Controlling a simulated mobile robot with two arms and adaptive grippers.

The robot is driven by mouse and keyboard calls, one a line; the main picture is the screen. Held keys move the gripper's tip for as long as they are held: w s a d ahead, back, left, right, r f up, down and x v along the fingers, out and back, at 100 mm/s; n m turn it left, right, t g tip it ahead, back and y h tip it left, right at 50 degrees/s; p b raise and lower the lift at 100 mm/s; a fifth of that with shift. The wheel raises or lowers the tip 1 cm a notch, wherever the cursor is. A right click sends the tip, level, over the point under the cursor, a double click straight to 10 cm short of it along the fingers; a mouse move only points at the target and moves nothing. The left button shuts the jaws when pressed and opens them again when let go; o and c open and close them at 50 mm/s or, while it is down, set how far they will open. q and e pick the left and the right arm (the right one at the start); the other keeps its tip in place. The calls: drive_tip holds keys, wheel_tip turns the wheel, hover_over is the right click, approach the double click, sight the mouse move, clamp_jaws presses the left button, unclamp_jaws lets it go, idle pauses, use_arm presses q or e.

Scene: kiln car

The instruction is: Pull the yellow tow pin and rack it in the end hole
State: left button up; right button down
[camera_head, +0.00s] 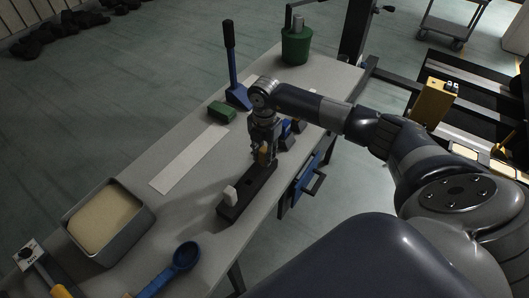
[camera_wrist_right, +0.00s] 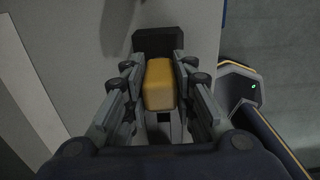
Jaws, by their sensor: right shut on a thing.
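The yellow tow pin (camera_head: 263,157) is held in my right gripper (camera_head: 263,154), over the far part of a dark rack block (camera_head: 236,207) on the grey bench. In the right wrist view the yellow head of the pin (camera_wrist_right: 159,84) sits between the two fingers of my right gripper (camera_wrist_right: 159,88), which are shut on it. The rack's dark end (camera_wrist_right: 158,41) shows beyond it. A white peg (camera_head: 230,193) stands near the rack's near end, with a dark hole behind it. The pin's lower end is hidden, so I cannot tell whether it is in a hole. My left gripper is not in view.
On the bench (camera_head: 205,218) are a metal tray of sand-coloured material (camera_head: 149,219), a blue scoop (camera_head: 186,257), a white strip (camera_head: 188,160), a green block (camera_head: 221,112), a blue lever (camera_head: 231,60) and a green pot (camera_head: 296,47). A blue drawer (camera_head: 300,187) juts from the bench's right side.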

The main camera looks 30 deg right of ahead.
drive_tip(key=c, duration=1.2)
unclamp_jaws()
drive_tip(key=shift+c, duration=0.2)
drive_tip(key=shift+o, duration=1.2)
drive_tip(key=shift+r, duration=0.2)
drive_tip(key=shift+r+p, duration=1.8)
drive_tip(key=shift+r, duration=0.3)
